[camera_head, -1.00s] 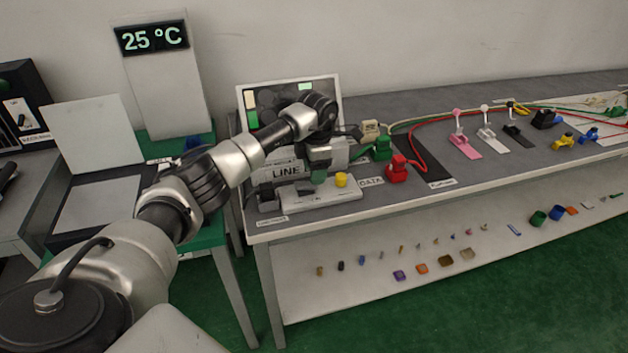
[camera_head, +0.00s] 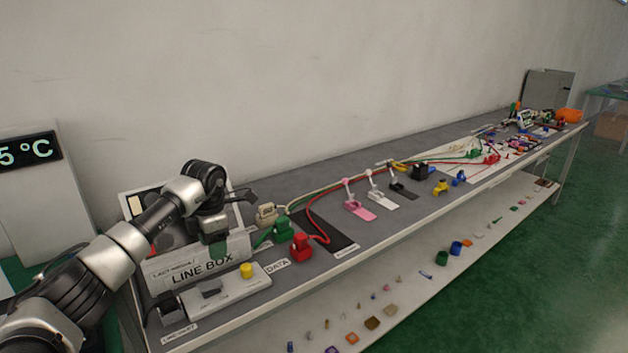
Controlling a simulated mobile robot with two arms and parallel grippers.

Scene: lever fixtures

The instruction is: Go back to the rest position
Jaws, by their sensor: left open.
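My left arm comes in from the lower left, over the left end of the long grey table (camera_head: 330,265). My left gripper (camera_head: 216,236) hangs in front of the upright panel by the box labelled LINE BOX (camera_head: 190,272). Its jaws are open, and I see nothing held in them; the fingertips are hard to make out against the box. Below it, a pale strip with a yellow button (camera_head: 246,270) lies near the front edge. My right gripper is out of view.
Red (camera_head: 301,247) and green (camera_head: 281,229) plugs with cables stand right of the box. Pink (camera_head: 360,210), white (camera_head: 383,202) and black (camera_head: 404,190) lever fixtures stand farther along. Small parts lie on the lower shelf (camera_head: 408,300). The air above the table's middle is clear.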

